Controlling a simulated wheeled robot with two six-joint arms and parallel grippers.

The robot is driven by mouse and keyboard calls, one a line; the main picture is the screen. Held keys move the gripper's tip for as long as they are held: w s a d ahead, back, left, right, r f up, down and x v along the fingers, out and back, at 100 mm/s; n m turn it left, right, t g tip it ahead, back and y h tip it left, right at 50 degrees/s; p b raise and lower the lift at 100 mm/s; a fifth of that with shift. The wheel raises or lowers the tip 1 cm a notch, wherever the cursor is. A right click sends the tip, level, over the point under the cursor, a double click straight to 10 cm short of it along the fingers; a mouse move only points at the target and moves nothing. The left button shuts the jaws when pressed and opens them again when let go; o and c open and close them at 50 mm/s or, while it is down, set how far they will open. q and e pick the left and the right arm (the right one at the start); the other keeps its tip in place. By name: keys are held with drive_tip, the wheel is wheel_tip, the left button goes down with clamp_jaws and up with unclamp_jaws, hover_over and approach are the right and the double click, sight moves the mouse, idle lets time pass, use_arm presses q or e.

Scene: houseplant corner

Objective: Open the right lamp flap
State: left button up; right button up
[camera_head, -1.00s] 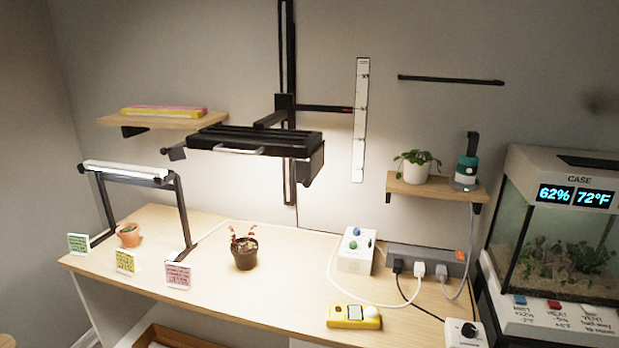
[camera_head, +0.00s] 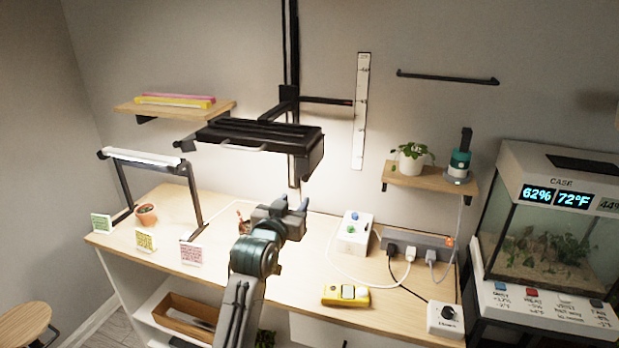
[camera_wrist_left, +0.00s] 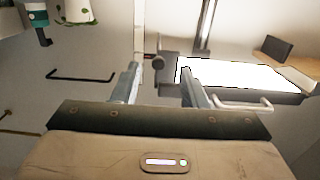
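The black grow lamp (camera_head: 258,135) hangs from a wall post above the desk, its light falling on the wall and desk. Its right flap (camera_head: 314,161) is a dark panel hanging down at the lamp's right end. My left gripper (camera_head: 294,205) is raised over the desk, below the lamp and a little left of the flap in the picture, apart from it. Its fingers are spread with nothing between them. In the left wrist view, which looks upside down, the left gripper (camera_wrist_left: 160,82) faces the bright lamp panel (camera_wrist_left: 235,75). My right gripper is in neither view.
My left arm partly hides a potted red plant (camera_head: 241,222). A white control box (camera_head: 354,232), power strip (camera_head: 418,243) and yellow meter (camera_head: 346,295) lie to the right. A white ruler strip (camera_head: 361,110) and shelf (camera_head: 430,178) are on the wall.

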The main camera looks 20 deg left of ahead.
sight(305, 179)
use_arm(q)
drive_tip(key=w+p, duration=0.1)
drive_tip(key=w, duration=0.2)
drive_tip(key=w+r+p, duration=0.1)
drive_tip(key=w, duration=0.2)
drive_tip(key=w+r+p, duration=0.1)
drive_tip(key=w, duration=0.2)
drive_tip(key=shift+w+d+r, duration=0.15)
drive_tip(key=shift+w+d, duration=0.05)
drive_tip(key=shift+w, duration=0.65)
clamp_jaws()
